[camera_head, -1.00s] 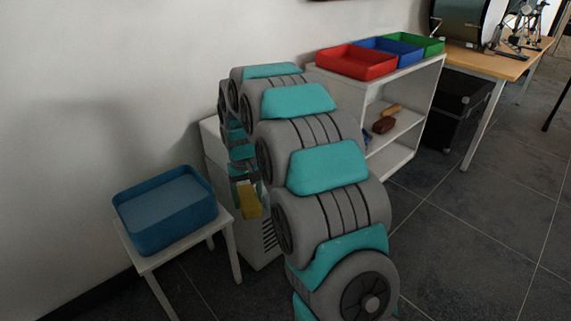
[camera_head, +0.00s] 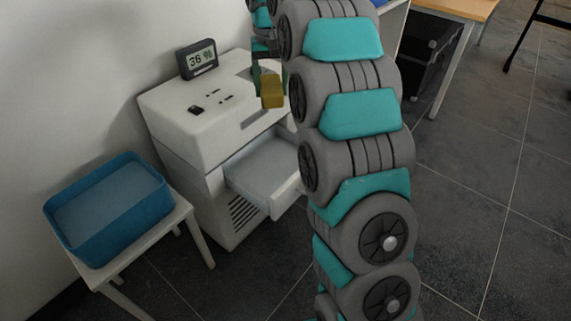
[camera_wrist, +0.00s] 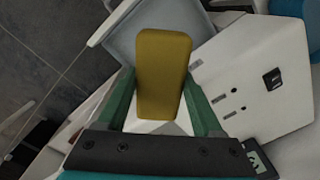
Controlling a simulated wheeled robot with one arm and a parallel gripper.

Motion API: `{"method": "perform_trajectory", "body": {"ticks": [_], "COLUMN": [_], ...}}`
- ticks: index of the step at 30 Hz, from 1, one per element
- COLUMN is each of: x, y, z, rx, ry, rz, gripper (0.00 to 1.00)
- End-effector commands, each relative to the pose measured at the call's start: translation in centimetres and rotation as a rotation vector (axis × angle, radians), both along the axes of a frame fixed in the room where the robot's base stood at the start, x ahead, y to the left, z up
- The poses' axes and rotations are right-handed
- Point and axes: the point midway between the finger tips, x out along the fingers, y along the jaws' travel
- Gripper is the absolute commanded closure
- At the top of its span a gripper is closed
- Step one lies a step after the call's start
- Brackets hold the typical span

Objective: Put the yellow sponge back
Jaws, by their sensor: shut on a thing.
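The yellow sponge (camera_head: 272,91) is held up in my gripper (camera_head: 262,75), above the right side of a white cabinet. In the wrist view the sponge (camera_wrist: 162,72) sits between the two green fingers of my gripper (camera_wrist: 160,95), which are shut on it. A blue tub (camera_head: 110,213) with a pale blue surface inside stands on a small white stool at the left. The white cabinet (camera_head: 190,130) has an open drawer (camera_head: 262,178) at its front, and the drawer looks empty. The drawer (camera_wrist: 118,48) also shows beyond the sponge in the wrist view.
A dark display reading 36 % (camera_head: 198,60) stands on the cabinet top at the back. The stool (camera_head: 180,225) is close to the cabinet's left side. My arm hides part of the right side. Dark tiled floor (camera_head: 470,190) is clear at the right.

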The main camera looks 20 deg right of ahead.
Motion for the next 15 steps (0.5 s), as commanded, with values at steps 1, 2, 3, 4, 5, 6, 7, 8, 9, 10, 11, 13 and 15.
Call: {"method": "perform_trajectory", "body": {"ticks": [1, 2, 3, 4, 5, 6, 7, 8, 9, 10, 11, 13, 15], "x": [0.0, -0.1, -0.1, -0.1, -0.1, -0.3, -0.3, -0.2, -0.2, -0.3, -0.3, -0.3, -0.3], "y": [0.0, 0.0, 0.0, 0.0, 0.0, 0.0, 0.0, 0.0, 0.0, 0.0, 0.0, 0.0, 0.0], "z": [0.0, -0.2, -0.5, -0.9, -1.4, -2.2, -2.8, -3.5, -4.4, -5.1, -5.8, -7.5, -9.3], "rx": [0.000, 0.000, 0.000, 0.000, 0.000, 0.001, 0.001, 0.000, 0.001, 0.001, 0.001, 0.001, 0.000], "ry": [0.001, 0.002, 0.003, 0.003, 0.006, 0.010, 0.010, 0.008, 0.010, 0.011, 0.010, 0.010, 0.010], "rz": [-0.001, -0.002, -0.003, -0.003, -0.003, -0.003, -0.003, -0.003, -0.003, -0.002, -0.002, -0.002, -0.002], "gripper": [0.85, 0.85, 0.85, 0.85, 0.85, 0.85, 0.85, 0.85, 0.85, 0.85, 0.85, 0.85, 0.85]}}
